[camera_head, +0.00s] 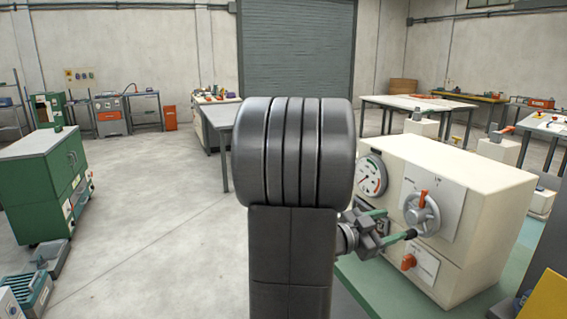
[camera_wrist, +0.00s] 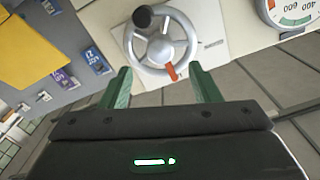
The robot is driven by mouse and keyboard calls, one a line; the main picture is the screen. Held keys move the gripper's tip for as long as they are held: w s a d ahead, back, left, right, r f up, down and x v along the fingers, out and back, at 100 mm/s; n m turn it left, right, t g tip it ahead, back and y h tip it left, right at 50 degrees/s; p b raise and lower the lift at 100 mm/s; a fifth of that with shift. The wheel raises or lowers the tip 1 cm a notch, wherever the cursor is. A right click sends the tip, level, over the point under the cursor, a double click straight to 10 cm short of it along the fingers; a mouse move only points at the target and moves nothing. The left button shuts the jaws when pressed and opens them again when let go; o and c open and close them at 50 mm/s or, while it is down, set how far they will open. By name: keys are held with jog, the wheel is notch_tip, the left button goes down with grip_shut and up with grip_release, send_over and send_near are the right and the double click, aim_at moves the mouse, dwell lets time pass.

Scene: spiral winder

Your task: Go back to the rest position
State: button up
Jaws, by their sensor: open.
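My gripper (camera_head: 398,240) is in front of the cream machine (camera_head: 480,210) in the head view, partly hidden behind my own dark arm. In the wrist view its two green fingers (camera_wrist: 162,90) are apart, with nothing held between them. A grey handwheel (camera_head: 422,212) with a red mark and a dark knob is on the machine's front panel. In the wrist view the handwheel (camera_wrist: 161,47) lies beyond the fingertips, and I cannot tell how wide the gap is.
A round gauge (camera_head: 371,175) and an orange-red switch (camera_head: 408,262) are on the same machine. A green cabinet (camera_head: 45,185) stands at the left. Grey tables (camera_head: 222,118) are behind. The floor (camera_head: 150,210) at the left middle is clear.

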jog(key=v, duration=0.6)
jog(key=shift+s+a, duration=0.15)
jog(key=shift+a, duration=0.15)
